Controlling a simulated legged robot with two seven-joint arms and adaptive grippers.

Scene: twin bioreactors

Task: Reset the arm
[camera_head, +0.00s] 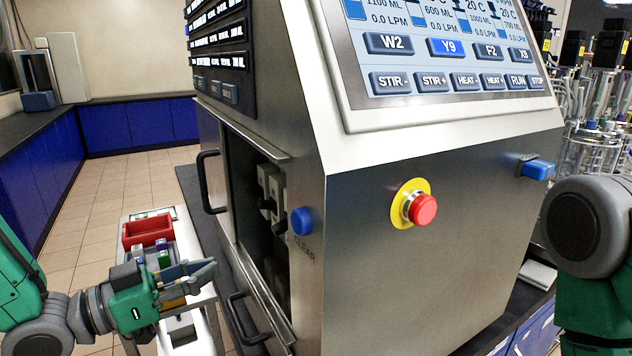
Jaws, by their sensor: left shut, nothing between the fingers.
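My left gripper (212,270) is at the lower left, on the end of my green and grey left arm. Its dark fingers are closed together, with nothing between them, and point right toward the open side of the steel bioreactor cabinet (430,270). It is over or in front of a small white cart (203,320), apart from the cabinet. My right arm shows at the right edge as a grey joint and a green link. Its gripper is out of the picture.
A red tray (148,231) is on the cart. Glass vessels (595,150) stand behind at right. Blue cupboards (120,125) line the far wall, with clear tiled floor before them.

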